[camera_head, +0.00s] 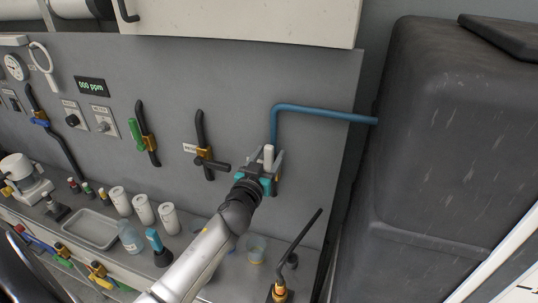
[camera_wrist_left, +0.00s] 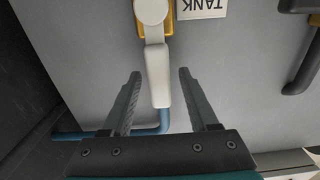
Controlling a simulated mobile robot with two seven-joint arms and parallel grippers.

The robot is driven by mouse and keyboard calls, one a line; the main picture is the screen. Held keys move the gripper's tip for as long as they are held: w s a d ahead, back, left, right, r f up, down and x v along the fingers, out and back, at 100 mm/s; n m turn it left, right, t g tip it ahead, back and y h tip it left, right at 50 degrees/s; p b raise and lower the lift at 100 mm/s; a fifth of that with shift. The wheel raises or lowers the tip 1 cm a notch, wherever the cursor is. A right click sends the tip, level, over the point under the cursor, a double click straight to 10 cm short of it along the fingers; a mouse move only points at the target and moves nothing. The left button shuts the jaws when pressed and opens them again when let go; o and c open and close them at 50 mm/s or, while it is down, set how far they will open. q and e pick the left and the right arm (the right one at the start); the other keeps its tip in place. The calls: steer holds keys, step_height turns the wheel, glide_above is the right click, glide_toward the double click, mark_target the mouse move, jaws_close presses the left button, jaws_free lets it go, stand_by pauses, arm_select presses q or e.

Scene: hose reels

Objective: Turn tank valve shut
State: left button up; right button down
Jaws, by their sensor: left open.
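The tank valve has a white lever (camera_wrist_left: 157,75) on a yellow body (camera_wrist_left: 145,28), next to an upside-down TANK label (camera_wrist_left: 202,8) in the left wrist view. The lever lies nearly along the blue pipe (camera_wrist_left: 150,130). In the head view the lever (camera_head: 268,157) points up at the pipe's lower end; my gripper hides most of the valve body. My left gripper (camera_head: 265,160) is open, with one finger on each side of the lever. In the left wrist view a gap shows between the lever and each finger (camera_wrist_left: 160,78). My right gripper is out of view.
The blue pipe (camera_head: 325,110) runs right to a big dark tank (camera_head: 450,130). A black-handled valve (camera_head: 203,145) is close on the left of the grey panel. A counter below holds white cylinders (camera_head: 143,210), bottles and a tray (camera_head: 90,230). A black lever (camera_head: 300,240) stands up at the front right.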

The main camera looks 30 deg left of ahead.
arm_select(q)
steer(key=shift+c, duration=0.2)
jaws_close()
stand_by(0.4)
steer(key=shift+w, duration=0.1)
stand_by(0.9)
